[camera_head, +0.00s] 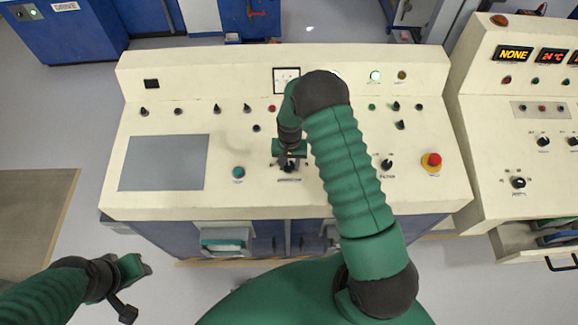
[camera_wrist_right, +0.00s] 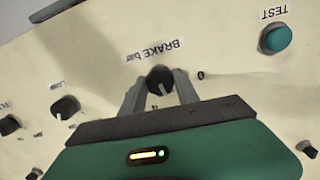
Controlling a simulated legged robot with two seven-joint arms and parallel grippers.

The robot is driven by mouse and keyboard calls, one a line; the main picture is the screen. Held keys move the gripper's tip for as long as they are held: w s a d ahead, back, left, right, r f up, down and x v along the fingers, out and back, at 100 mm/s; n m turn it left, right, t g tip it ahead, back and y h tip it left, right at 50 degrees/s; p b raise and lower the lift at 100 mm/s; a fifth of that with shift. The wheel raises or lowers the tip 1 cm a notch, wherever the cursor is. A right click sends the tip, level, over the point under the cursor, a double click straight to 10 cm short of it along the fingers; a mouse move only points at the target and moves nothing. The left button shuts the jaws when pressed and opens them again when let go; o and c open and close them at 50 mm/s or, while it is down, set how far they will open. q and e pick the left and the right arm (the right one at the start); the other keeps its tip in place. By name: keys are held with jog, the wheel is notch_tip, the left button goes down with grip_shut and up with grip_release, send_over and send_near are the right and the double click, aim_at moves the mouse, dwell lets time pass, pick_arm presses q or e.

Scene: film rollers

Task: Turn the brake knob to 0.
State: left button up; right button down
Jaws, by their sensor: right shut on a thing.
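The brake knob (camera_wrist_right: 160,79) is a small dark knob on the cream console, beside an upside-down "BRAKE bar" label in the right wrist view. A pale mark shows on its lower part. A "0" (camera_wrist_right: 200,75) is printed to its right, beyond one finger. My right gripper (camera_wrist_right: 160,91) is shut on the knob, one grey finger on each side. In the head view my right gripper (camera_head: 288,163) covers most of the knob, and its setting cannot be read there. My left gripper (camera_head: 143,268) hangs off the console's front left; its jaws are unclear.
The console (camera_head: 240,205) has other knobs nearby, a teal TEST button (camera_head: 238,173) and a red emergency button (camera_head: 434,160) at right. A grey screen (camera_head: 163,162) is at left. A second console (camera_head: 500,90) stands at right. Bare floor lies around my left gripper.

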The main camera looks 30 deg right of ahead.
jog(key=n, duration=0.2)
jog(key=n+b, duration=0.1)
jog(key=shift+w+d+n, duration=0.1)
jog(key=shift+w+n, duration=0.1)
jog(key=shift+n, duration=0.2)
jog(key=n+b, duration=0.1)
jog(key=n, duration=0.1)
jog(key=shift+r+n+h, duration=0.1)
jog(key=shift+n+h, duration=0.2)
jog(key=shift+n, duration=0.1)
jog(key=n, duration=0.3)
jog(key=shift+b, duration=0.3)
jog(key=shift+r+n+h, duration=0.1)
jog(key=shift+n+h, duration=0.2)
jog(key=shift+n, duration=1.5)
jog(key=c, duration=1.1)
grip_release()
jog(key=shift+o, duration=1)
jog(key=shift+s, duration=0.1)
